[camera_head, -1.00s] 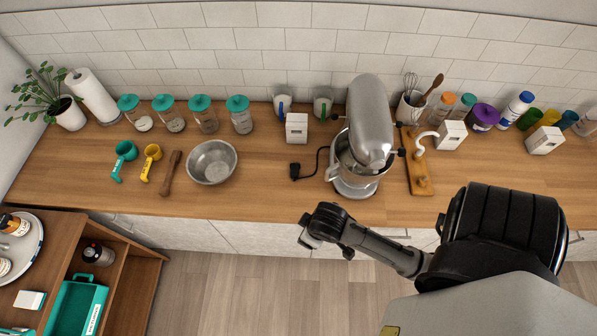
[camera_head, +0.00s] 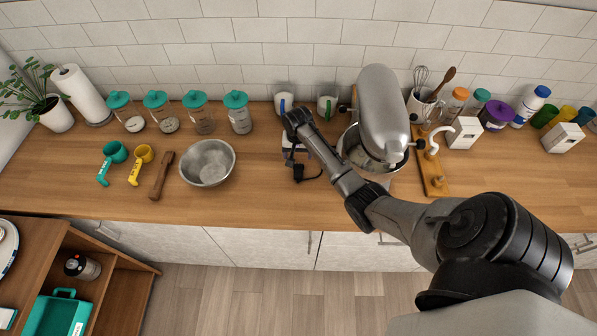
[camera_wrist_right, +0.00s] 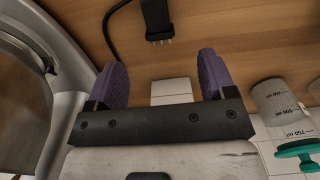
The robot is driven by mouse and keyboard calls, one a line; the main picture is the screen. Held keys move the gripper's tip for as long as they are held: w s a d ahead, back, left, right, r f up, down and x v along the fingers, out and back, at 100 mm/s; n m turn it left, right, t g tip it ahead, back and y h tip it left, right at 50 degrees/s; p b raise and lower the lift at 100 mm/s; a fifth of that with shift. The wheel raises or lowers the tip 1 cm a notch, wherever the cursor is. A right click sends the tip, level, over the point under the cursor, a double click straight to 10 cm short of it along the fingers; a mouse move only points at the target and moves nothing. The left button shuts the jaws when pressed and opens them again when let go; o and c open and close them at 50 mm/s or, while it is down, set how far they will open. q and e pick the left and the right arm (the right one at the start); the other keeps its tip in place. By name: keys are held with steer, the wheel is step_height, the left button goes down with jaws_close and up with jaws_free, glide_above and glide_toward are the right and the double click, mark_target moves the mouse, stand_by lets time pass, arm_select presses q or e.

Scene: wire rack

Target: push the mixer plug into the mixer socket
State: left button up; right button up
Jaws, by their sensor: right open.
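The black mixer plug (camera_head: 299,172) lies on the wooden counter left of the silver mixer (camera_head: 384,115), its cord running toward the mixer. In the right wrist view the plug (camera_wrist_right: 157,20) shows its prongs pointing toward my gripper, beyond the fingertips. My right gripper (camera_head: 291,122) is over the white socket box (camera_head: 287,153) behind the plug and mostly hides it. In the right wrist view my right gripper (camera_wrist_right: 160,72) has its purple fingers wide apart and empty. A white block (camera_wrist_right: 171,91) shows between them, likely the socket box. My left gripper is not in view.
A steel bowl (camera_head: 208,162) stands to the left. Glass jars with teal lids (camera_head: 196,99) line the wall. A wooden board (camera_head: 430,167) and two more white boxes (camera_head: 463,132) (camera_head: 562,137) are to the right.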

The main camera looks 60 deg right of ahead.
glide_above(298, 169)
step_height(298, 169, down, 5)
steer(key=shift+w+r, duration=0.1)
steer(key=shift+d+f+b, duration=0.1)
steer(key=shift+f+b, duration=0.25)
steer(key=shift+f, duration=2.3)
